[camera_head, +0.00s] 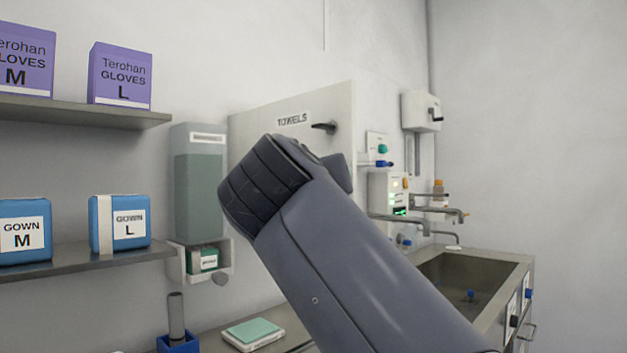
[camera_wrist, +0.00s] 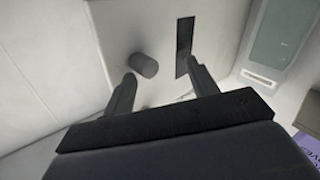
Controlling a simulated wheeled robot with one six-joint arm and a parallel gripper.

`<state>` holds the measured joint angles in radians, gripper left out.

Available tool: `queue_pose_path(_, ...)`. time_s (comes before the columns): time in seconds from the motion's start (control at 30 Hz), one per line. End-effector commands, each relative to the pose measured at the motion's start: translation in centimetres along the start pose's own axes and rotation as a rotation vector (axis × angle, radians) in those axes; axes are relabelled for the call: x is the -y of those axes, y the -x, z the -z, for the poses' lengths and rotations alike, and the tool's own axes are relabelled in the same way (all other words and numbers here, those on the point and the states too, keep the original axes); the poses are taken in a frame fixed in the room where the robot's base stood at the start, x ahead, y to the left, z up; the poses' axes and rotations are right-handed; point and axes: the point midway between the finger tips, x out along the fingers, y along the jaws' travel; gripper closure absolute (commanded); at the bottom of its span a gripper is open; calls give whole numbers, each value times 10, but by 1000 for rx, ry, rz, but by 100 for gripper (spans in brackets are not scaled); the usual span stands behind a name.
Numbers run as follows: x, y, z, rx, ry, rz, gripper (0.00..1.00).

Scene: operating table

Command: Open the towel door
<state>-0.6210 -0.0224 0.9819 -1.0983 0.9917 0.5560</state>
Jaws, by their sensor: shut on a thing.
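The white towel door (camera_head: 262,128), labelled TOWELS, is on the wall in the middle of the head view. Its dark handle (camera_head: 325,127) shows near the upper right edge. I see no clear gap at the door's edge. My arm covers the lower part of the door and hides the fingertips in the head view. In the wrist view, my gripper (camera_wrist: 161,72) has its two dark fingers some way apart at the door, and a round grey knob of the handle (camera_wrist: 145,65) shows between them. My gripper is shut on the handle, though the exact contact is hard to see.
A soap-like dispenser (camera_head: 197,185) hangs just left of the door; it also shows in the wrist view (camera_wrist: 282,45). Shelves with glove boxes (camera_head: 120,76) and gown packs (camera_head: 119,223) are at left. A sink (camera_head: 468,280) with taps is at right.

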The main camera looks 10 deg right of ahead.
Motion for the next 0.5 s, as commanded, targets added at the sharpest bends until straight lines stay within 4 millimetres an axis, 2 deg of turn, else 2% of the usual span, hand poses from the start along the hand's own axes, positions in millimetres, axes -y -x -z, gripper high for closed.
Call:
queue_pose_path(0.03,12,-4,-3,2,5,22,61)
queue_pose_path(0.1,11,-4,-3,3,5,22,57)
queue_pose_path(0.37,11,-3,-4,3,5,22,57)
queue_pose_path(0.5,12,5,-4,3,6,25,57)
